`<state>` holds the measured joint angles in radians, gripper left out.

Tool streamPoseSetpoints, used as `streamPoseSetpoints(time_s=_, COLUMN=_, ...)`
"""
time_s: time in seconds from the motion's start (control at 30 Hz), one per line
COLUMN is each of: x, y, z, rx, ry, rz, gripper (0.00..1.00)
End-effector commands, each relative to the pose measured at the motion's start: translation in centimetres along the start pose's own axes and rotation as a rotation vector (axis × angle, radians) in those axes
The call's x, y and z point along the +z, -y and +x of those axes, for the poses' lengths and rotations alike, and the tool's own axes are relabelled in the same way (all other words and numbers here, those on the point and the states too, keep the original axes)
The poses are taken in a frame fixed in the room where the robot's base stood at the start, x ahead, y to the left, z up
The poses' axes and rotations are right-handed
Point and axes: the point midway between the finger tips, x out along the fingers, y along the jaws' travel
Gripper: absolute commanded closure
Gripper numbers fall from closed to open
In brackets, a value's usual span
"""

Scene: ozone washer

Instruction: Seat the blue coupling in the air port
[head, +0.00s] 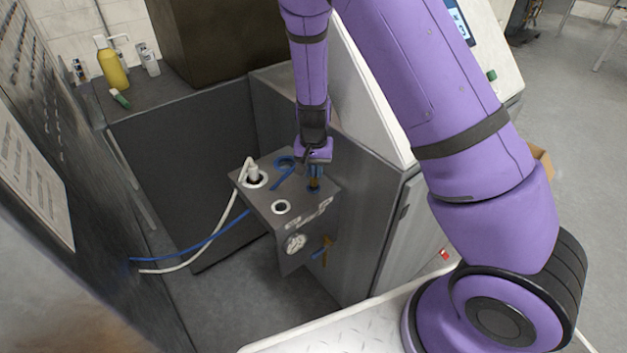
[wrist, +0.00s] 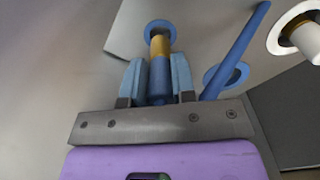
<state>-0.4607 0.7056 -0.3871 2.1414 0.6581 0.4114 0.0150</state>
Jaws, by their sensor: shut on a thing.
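My gripper (head: 315,168) is over the right back corner of the grey port panel. It is shut on the blue coupling (head: 315,174), which has a brass-coloured band. In the wrist view, the blue fingers (wrist: 158,62) hold the coupling's blue body (wrist: 157,82) on both sides. Its brass band (wrist: 160,46) and far end point at a blue-ringed port (wrist: 161,27). The end overlaps this ring; I cannot tell how deep it sits. In the head view, the ring (head: 313,191) lies right under the coupling, which looks about upright.
A white plug (head: 254,172) with a white hose stands in a white-ringed port. Another white-ringed port (head: 281,207) is empty. A gauge (head: 295,243) and brass valve (head: 327,252) are on the panel's front.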

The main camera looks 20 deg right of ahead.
Motion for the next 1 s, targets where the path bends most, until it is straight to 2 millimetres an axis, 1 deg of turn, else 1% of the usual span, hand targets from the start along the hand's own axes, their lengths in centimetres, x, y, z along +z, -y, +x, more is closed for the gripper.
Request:
streamPoseSetpoints(time_s=0.17, x=0.0, y=0.0, z=1.1, rx=0.001, ry=0.001, rz=0.002, gripper=1.0)
streamPoseSetpoints(time_s=0.4, x=0.0, y=-0.1, z=4.1, rx=0.001, ry=0.001, rz=0.001, gripper=1.0)
streamPoseSetpoints(time_s=0.8, x=0.0, y=0.0, z=4.6, rx=0.0, ry=0.0, rz=0.001, gripper=1.0)
streamPoseSetpoints(time_s=0.83, x=0.0, y=0.0, z=4.5, rx=0.0, ry=0.0, rz=0.001, gripper=0.68)
streamPoseSetpoints(time_s=0.87, x=0.0, y=0.0, z=4.5, rx=0.0, ry=0.0, rz=0.001, gripper=0.62)
streamPoseSetpoints(time_s=0.9, x=0.0, y=0.0, z=4.5, rx=0.0, ry=0.0, rz=0.001, gripper=0.52)
streamPoseSetpoints(time_s=0.93, x=0.0, y=0.0, z=4.5, rx=0.0, ry=0.0, rz=0.0, gripper=0.5)
streamPoseSetpoints(time_s=1.0, x=0.0, y=0.0, z=4.5, rx=0.0, ry=0.0, rz=0.0, gripper=0.5)
